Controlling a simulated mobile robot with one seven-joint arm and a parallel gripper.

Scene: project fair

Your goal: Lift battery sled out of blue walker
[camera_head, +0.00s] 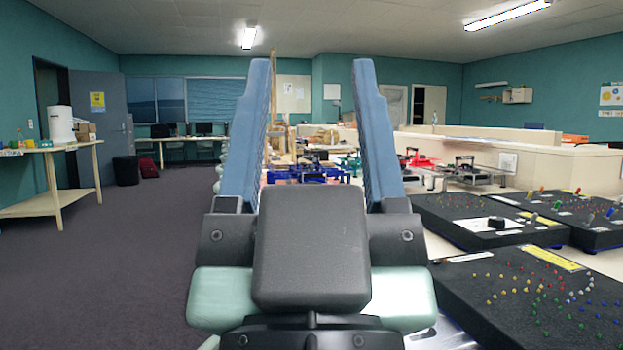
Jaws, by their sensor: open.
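My gripper (311,66) is in the near middle of the head view. Its two blue ridged fingers stand upright and wide apart, with nothing between them. Beyond it, seen through the gap between the fingers, a blue framed object (292,176) sits low on the far part of the table. It looks like the blue walker. It is well apart from my gripper and partly hidden by the fingers and gripper body. I cannot make out the battery sled at this size.
Black boards with coloured pegs (540,290) fill the table at right. A red object (419,160) and a metal-framed device (468,170) stand farther back. Pale partitions (530,168) run behind them. Open carpet (130,260) lies at left, with a wooden table (62,195) by the wall.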

